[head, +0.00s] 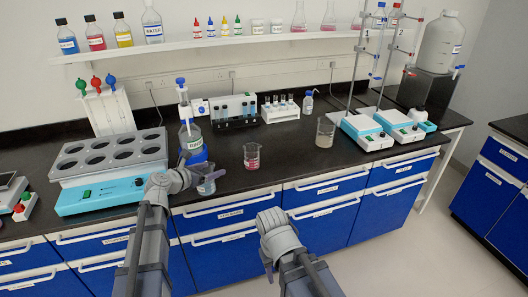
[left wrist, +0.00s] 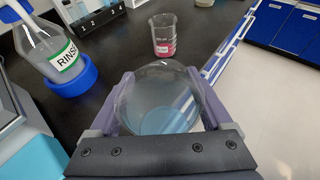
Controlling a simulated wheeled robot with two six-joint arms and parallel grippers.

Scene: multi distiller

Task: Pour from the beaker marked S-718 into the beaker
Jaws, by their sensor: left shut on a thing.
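My left gripper (head: 205,180) is shut on a clear glass beaker (head: 206,187), held at the counter's front edge. In the left wrist view this held beaker (left wrist: 160,100) sits between the purple fingers, with pale blue liquid inside. No label on it is readable. A beaker with pink-red liquid (head: 252,158) stands upright on the counter to its right; it also shows in the left wrist view (left wrist: 164,38), apart from the held one. Its marking is too small to read. My right gripper (head: 268,265) hangs low in front of the drawers, mostly hidden by its own wrist.
A bath with round wells (head: 110,165) is farther left. The counter between the beakers is clear.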

